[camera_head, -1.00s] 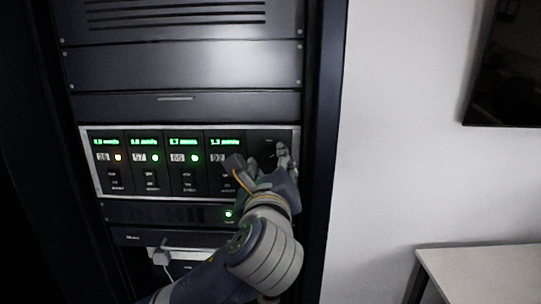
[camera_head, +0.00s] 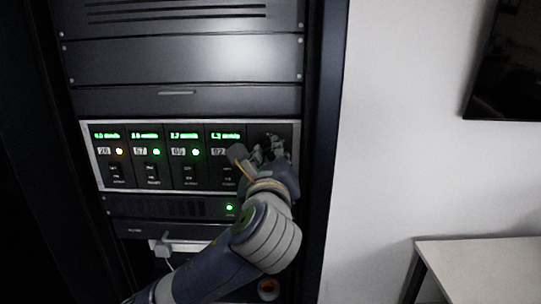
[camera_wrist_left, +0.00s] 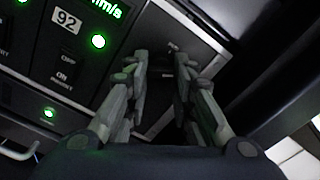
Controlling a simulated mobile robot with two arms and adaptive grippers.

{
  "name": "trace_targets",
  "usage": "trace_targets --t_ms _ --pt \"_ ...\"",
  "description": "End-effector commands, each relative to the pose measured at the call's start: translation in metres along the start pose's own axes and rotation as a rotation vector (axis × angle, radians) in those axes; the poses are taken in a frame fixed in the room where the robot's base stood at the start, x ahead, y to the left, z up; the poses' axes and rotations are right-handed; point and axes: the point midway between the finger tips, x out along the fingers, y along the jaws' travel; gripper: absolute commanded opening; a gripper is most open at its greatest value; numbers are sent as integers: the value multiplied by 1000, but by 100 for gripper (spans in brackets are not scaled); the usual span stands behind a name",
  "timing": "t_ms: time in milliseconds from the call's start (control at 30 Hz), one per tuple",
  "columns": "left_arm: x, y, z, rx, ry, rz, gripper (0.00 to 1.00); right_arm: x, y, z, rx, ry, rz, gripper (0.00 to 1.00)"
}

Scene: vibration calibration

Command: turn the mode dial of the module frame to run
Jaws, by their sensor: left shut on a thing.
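The module frame (camera_head: 94,162) is a silver-edged panel in the rack, with several dark modules bearing green displays. My left gripper (camera_head: 270,150) is at the dark rightmost section of this panel. In the left wrist view the gripper (camera_wrist_left: 162,74) has its two fingers on either side of a small dark part at the panel face, and it is shut on this part. The part is where the mode dial sits, but the fingers and shadow hide its shape and pointer. My right gripper is not in view.
The module marked 92 (camera_wrist_left: 67,22), with a lit green lamp, is just left of the fingers. A dark unit with a green lamp (camera_head: 229,208) is below the frame. A grey plug (camera_head: 161,248) hangs lower left. A table (camera_head: 480,262) stands at right.

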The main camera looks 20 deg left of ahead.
Motion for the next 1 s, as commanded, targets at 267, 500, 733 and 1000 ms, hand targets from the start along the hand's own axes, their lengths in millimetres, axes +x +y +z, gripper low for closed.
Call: trace_targets --t_ms 267,500,733,1000 --pt "0 0 0 -110 1 2 0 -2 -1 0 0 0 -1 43" --pt "0 -1 0 -309 1 2 0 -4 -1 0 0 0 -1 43" --pt "0 -2 0 -529 1 1 0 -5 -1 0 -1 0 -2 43" --pt "0 -2 1 -770 1 2 0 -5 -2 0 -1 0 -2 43"
